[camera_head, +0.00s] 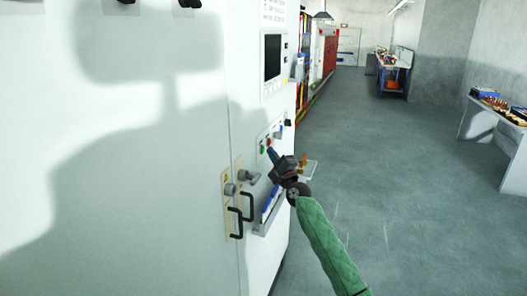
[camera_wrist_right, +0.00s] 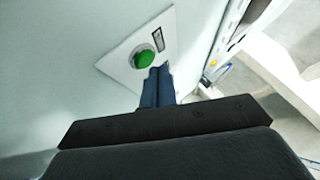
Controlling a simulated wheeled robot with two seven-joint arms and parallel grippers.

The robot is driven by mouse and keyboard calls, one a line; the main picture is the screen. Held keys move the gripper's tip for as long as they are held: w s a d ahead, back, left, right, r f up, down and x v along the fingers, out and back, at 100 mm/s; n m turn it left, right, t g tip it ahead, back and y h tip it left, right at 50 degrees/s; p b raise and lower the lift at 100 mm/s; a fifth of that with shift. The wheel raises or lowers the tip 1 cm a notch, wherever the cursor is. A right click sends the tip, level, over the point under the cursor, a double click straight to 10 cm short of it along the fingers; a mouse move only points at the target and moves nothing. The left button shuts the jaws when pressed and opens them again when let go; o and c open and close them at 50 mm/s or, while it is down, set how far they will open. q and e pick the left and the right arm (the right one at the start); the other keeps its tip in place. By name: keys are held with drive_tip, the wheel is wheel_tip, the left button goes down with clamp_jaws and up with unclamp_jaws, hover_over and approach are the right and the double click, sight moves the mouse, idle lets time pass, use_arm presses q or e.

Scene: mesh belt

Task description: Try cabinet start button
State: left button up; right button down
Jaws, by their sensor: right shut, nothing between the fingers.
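The cabinet (camera_head: 205,110) is a large pale white body filling the left of the head view. On its side is a small panel with a green button (camera_head: 263,148) and a red button (camera_head: 269,141). In the right wrist view the round green button (camera_wrist_right: 144,59) sits on a white plate (camera_wrist_right: 122,64). My right gripper (camera_head: 271,154) is shut and empty, its blue fingers pointing at the panel. In the wrist view its fingertips (camera_wrist_right: 159,70) are at the button's lower right edge; I cannot tell whether they touch. My left gripper is not in view.
Black handles (camera_head: 248,206) and grey knobs stick out of the cabinet below the panel. A dark screen (camera_head: 272,57) is above it. Workbenches stand at the right (camera_head: 497,122) and the back (camera_head: 393,68). The grey floor (camera_head: 420,200) between is clear.

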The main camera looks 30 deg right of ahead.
drive_tip(key=shift+w+a, duration=0.45)
drive_tip(key=shift+w, duration=0.1)
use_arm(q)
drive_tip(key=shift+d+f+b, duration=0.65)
use_arm(e)
drive_tip(key=s+d, duration=0.4)
drive_tip(key=s, duration=0.1)
drive_tip(key=shift+d, duration=0.15)
idle(1.7)
